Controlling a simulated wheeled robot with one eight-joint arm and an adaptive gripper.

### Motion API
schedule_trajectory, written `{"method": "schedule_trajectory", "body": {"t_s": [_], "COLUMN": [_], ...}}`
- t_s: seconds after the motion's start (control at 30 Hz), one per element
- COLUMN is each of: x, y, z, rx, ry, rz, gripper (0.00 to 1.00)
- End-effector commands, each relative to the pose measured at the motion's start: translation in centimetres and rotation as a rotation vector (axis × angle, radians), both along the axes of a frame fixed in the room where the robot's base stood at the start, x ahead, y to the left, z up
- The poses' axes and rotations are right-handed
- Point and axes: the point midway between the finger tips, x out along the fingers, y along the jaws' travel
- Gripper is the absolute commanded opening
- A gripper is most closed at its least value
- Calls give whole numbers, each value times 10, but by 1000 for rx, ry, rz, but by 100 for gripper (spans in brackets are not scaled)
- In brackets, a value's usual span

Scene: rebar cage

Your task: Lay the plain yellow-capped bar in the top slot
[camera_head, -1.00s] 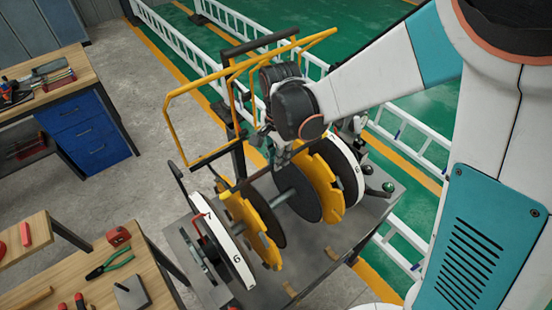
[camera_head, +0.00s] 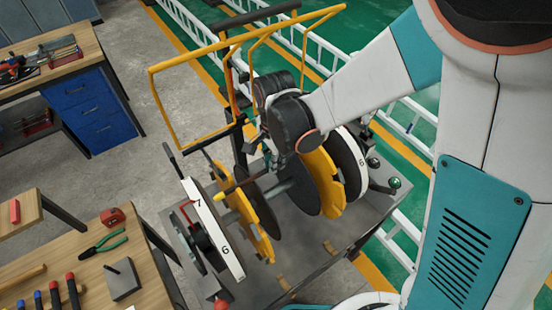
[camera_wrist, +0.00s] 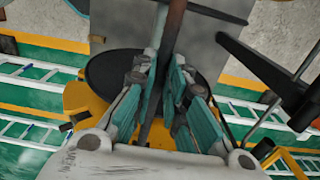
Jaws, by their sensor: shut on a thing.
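My gripper (camera_head: 262,166) is over the cage machine, above the space between the two yellow notched discs. In the wrist view its teal fingers (camera_wrist: 160,95) are closed around a dark, slim bar (camera_wrist: 173,35). In the head view a bar with a yellow end (camera_head: 228,191) reaches left from the gripper, near the top of the left notched disc (camera_head: 256,222). The right notched disc (camera_head: 326,185) is just right of the gripper. I cannot tell whether the bar touches either disc, and the slots near the gripper are partly hidden.
A yellow tube frame (camera_head: 185,145) stands behind the machine on the left. A white numbered wheel (camera_head: 225,250) is at its left end, and green-knobbed levers (camera_head: 393,183) at its right. Workbenches with tools (camera_head: 125,250) stand left; white ladders (camera_head: 400,115) lie behind.

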Motion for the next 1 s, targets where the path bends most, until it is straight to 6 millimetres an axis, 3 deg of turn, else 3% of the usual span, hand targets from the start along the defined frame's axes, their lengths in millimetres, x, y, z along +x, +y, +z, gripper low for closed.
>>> {"method": "schedule_trajectory", "body": {"t_s": [0.1,0.13,0.2,0.23,0.67,1.0], "x": [1,1,1,1,1,0], "y": [0,0,0,0,0,-1], "z": [-3,-3,-2,-2,2,65], "rx": [-1,-1,-1,-1,-1,-1], "ry": [-1,-1,-1,-1,-1,-1], "rz": [-1,-1,-1,-1,-1,-1], "gripper": [0,15,31,33,33,33]}}
